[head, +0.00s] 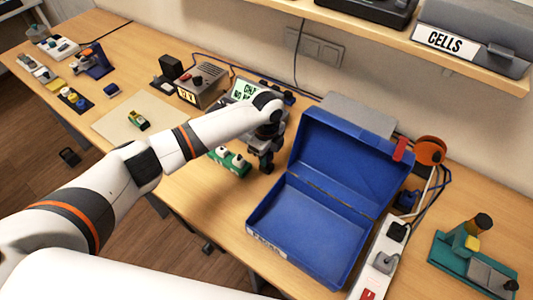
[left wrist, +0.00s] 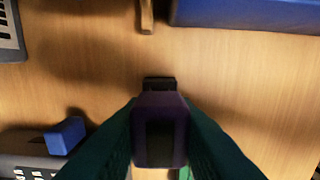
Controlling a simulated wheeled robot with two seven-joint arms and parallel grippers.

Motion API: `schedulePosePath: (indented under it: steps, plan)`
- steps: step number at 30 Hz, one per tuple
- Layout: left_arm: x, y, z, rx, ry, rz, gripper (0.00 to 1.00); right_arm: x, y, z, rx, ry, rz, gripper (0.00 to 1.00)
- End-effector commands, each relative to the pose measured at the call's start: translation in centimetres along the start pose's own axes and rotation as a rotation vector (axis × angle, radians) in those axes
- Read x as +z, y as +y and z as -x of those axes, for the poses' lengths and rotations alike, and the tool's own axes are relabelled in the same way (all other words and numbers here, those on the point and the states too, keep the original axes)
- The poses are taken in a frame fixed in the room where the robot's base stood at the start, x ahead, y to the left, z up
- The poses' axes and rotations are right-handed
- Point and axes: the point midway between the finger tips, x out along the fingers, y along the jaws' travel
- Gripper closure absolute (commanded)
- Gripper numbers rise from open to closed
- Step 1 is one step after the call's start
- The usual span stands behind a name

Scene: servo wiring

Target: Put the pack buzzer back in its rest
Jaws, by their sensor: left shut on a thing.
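My left gripper (head: 266,166) points down over the table between the green block and the open blue case. It is shut on a small dark block, which I take to be the pack buzzer (left wrist: 160,135). In the left wrist view the block sits between the fingers, with bare wood around its far end. My arm and fingers hide much of it in the head view, and I cannot tell whether it touches the table. I cannot pick out the buzzer's rest for sure. My right gripper is not in view.
The open blue case (head: 305,225) stands right of my gripper, and a green block with white knobs (head: 230,160) stands left. A power strip (head: 385,250) and teal fixture (head: 470,258) are further right. Boxy instruments (head: 205,82) stand behind; a pale mat (head: 130,118) lies left.

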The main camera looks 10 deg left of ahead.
Motion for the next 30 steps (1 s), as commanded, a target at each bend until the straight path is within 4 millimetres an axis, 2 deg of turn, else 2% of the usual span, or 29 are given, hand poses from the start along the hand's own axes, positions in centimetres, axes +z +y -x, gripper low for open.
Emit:
schedulePosePath:
  steps: [30]
  plan:
    - [0.03, 0.02, -0.21, 0.0, -0.001, 0.0, 0.97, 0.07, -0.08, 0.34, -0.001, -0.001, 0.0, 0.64]
